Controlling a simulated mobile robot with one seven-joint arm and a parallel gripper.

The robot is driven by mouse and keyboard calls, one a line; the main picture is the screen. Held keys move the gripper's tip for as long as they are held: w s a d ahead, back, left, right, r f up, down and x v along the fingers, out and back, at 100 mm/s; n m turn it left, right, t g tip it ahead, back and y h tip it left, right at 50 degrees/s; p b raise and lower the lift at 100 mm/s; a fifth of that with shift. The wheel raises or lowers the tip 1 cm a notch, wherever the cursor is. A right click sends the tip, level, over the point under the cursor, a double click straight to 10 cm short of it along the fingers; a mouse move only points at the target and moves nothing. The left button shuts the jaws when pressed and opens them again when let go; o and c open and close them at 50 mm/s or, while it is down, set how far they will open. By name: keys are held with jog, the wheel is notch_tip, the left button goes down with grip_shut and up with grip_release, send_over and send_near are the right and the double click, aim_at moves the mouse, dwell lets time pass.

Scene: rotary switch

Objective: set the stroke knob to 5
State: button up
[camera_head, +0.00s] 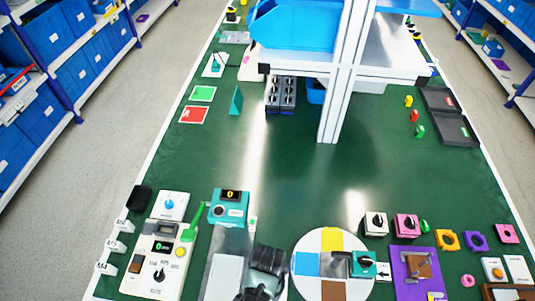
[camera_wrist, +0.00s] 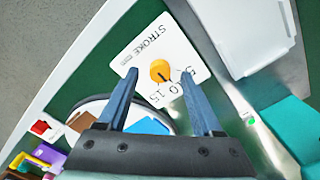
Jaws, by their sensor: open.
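The stroke knob (camera_wrist: 160,70) is a round orange knob with a dark pointer mark. It sits on a white plate (camera_wrist: 140,42) printed STROKE, with 5, 10 and 15 beside the knob, upside down in the wrist view. The mark points toward the lower right, around the 10 or between 10 and 15; I cannot tell exactly. My gripper (camera_wrist: 158,75) is open, with one blue finger at each side of the knob in the picture and a gap to it. Whether the fingertips are at the knob's height is unclear. In the head view my dark gripper (camera_head: 262,272) covers the plate.
A round disc with coloured sectors (camera_head: 332,240) stands right of my gripper. A teal box (camera_head: 230,208) stands behind it, and a light grey panel (camera_head: 225,272) lies to its left. A white control panel (camera_head: 150,275) is further left. The table's middle is clear.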

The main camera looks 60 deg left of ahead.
jog(key=shift+f, duration=0.75)
jog(key=shift+c, duration=0.4)
grip_shut()
